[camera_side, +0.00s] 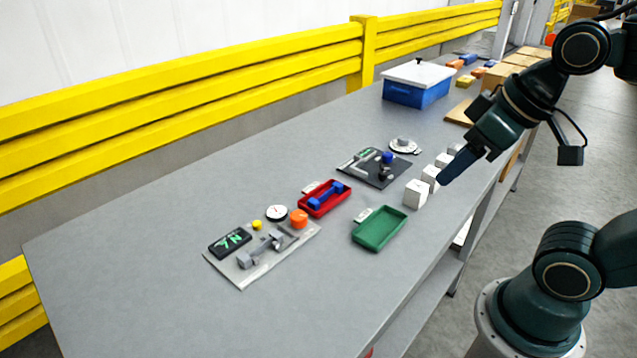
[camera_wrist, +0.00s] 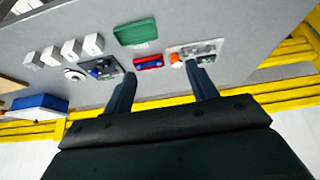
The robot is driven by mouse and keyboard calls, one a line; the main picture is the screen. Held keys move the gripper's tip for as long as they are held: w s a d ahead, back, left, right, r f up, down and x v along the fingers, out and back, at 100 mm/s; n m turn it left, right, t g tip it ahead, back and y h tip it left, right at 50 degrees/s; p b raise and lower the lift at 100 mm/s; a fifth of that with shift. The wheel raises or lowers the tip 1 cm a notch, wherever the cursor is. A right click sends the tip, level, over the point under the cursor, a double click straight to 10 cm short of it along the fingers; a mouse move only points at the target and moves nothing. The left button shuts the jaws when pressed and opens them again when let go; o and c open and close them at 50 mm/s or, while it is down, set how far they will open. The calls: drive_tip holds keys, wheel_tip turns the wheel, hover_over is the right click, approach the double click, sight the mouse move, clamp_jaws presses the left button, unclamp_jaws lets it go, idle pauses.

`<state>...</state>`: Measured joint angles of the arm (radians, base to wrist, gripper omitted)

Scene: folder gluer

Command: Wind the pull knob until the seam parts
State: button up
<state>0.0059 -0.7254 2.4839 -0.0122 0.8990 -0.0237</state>
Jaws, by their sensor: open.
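A grey plate (camera_side: 262,273) near the middle of the table carries a dark display (camera_side: 230,243) with green marks, a round white dial (camera_side: 277,213), a yellow button (camera_side: 257,225), a grey clamp-like fixture (camera_side: 262,247) and an orange knob (camera_side: 299,218). The orange knob looks like the pull knob; it also shows in the wrist view (camera_wrist: 176,58). Any seam sample in the fixture is too small to tell. My gripper (camera_side: 445,178) is open and empty, high above the table's right side, well away from the plate. Both fingers (camera_wrist: 161,72) show apart in the wrist view.
A red tray (camera_side: 313,211) with a blue part stands close behind the plate. A green tray (camera_side: 376,243), white blocks (camera_side: 416,193), a black plate (camera_side: 362,172) with a blue knob and a lidded blue box (camera_side: 416,96) stand around. The table's front left is bare.

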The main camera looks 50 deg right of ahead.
drive_tip(key=w+a+r+n+g+y, duration=0.1)
drive_tip(key=w+n, duration=0.3)
drive_tip(key=w, duration=0.4)
drive_tip(key=n+g+y, duration=0.3)
drive_tip(key=n, duration=0.8)
hover_over(299, 215)
drive_tip(key=s+d, duration=0.2)
drive_tip(key=d, duration=0.4)
wheel_tip(299, 215, down, 13)
drive_tip(key=shift+w+a+r, duration=0.15)
drive_tip(key=shift+w+a, duration=0.05)
drive_tip(key=shift+w, duration=0.05)
drive_tip(key=x, duration=1.3)
drive_tip(key=shift+s+a+f, duration=0.25)
drive_tip(key=shift+a+f, duration=0.1)
drive_tip(key=c, duration=1)
